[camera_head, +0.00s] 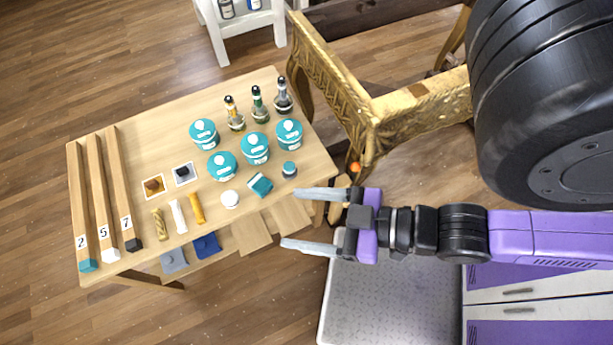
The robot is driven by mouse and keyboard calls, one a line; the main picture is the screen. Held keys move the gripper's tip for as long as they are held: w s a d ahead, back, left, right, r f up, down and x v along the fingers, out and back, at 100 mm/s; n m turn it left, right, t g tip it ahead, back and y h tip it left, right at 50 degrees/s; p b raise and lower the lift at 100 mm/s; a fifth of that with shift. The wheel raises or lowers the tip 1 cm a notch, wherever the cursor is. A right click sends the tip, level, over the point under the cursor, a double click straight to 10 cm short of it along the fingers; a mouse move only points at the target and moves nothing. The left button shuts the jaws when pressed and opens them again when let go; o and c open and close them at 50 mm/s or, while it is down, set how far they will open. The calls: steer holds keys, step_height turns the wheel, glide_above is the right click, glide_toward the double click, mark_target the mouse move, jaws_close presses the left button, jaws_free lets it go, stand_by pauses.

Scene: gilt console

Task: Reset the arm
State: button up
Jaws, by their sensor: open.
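My gripper (312,219) is open, its two long grey fingers pointing left with nothing between them. It hangs over the right front edge of the light wooden table (140,155). My purple and black arm reaches in from the right side of the view. I cannot tell the height of the gripper above the table.
The table holds several teal-lidded tubs (222,166), dark-necked bottles (258,104), numbered wooden bars (97,198) and small packets (178,215). A gilt console (345,85) stands behind, right of the table. A white shelf (237,25) is at the top. Wooden floor (60,60) is open at left.

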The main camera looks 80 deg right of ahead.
steer(key=shift+s+a+r+t, duration=0.1)
steer(key=shift+s+r+t, duration=0.05)
steer(key=shift+r, duration=0.3)
steer(key=shift+s+a+r+t, duration=0.1)
steer(key=shift+r+t, duration=0.05)
steer(key=shift+r, duration=0.25)
steer(key=shift+f, duration=0.1)
steer(key=shift+f+b, duration=0.5)
steer(key=shift+b, duration=0.05)
